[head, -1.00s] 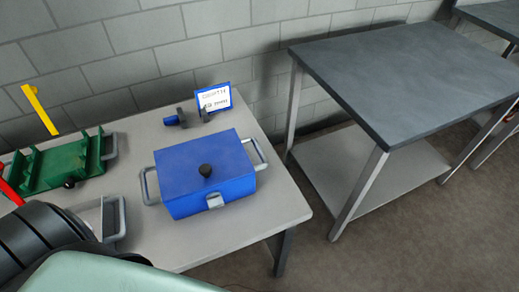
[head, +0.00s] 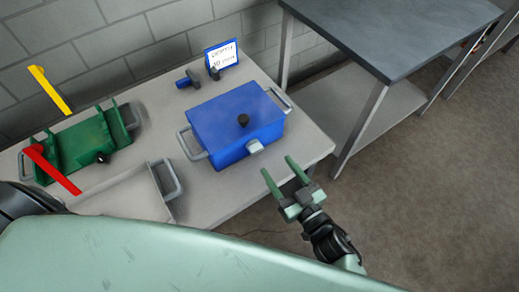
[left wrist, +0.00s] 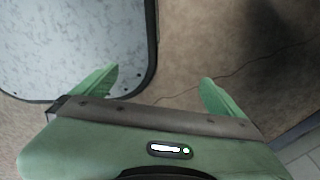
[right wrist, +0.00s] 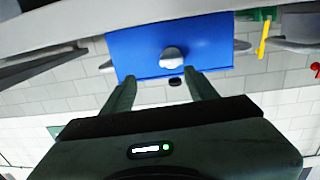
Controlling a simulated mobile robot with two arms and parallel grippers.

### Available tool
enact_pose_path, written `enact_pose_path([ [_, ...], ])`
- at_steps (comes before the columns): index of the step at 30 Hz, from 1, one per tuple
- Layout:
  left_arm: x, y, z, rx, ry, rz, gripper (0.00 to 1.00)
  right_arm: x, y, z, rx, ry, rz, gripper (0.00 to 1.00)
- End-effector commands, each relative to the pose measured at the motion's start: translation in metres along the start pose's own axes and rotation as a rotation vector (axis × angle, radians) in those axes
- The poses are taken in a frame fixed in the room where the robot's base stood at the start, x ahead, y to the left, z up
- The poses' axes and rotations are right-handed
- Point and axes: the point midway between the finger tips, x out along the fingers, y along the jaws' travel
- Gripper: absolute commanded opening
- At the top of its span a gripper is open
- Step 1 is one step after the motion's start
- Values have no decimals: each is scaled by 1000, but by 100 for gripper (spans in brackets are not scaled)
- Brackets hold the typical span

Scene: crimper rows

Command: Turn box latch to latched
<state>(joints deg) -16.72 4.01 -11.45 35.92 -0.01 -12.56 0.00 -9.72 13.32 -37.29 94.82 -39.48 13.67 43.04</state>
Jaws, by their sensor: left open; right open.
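In the right wrist view the blue box (right wrist: 205,38) and latch (right wrist: 172,57) lie ahead of the open fingers. My left gripper (left wrist: 155,85) is open and empty over the floor.
A green rack (head: 82,145) with a red lever (head: 50,168) and a yellow lever (head: 50,90) stands left. A grey tray (head: 125,195) sits at front left. A blue-framed sign (head: 221,57) stands behind the box. A dark-topped bench (head: 400,30) is at right.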

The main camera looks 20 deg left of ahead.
Motion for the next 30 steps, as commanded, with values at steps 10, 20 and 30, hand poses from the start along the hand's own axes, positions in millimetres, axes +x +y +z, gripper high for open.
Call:
enact_pose_path([
  [10, -4, -5, 10, 4, -15, -6, 100, 39, -16, -1, 0, 21, -58, 58],
  [20, -5, -7, 14, 5, -21, -7, 100, 76, -17, 0, 1, 19, -56, 58],
  [30, -5, -7, 14, 4, -20, -8, 100, 79, -18, 0, 0, 18, -55, 47],
])
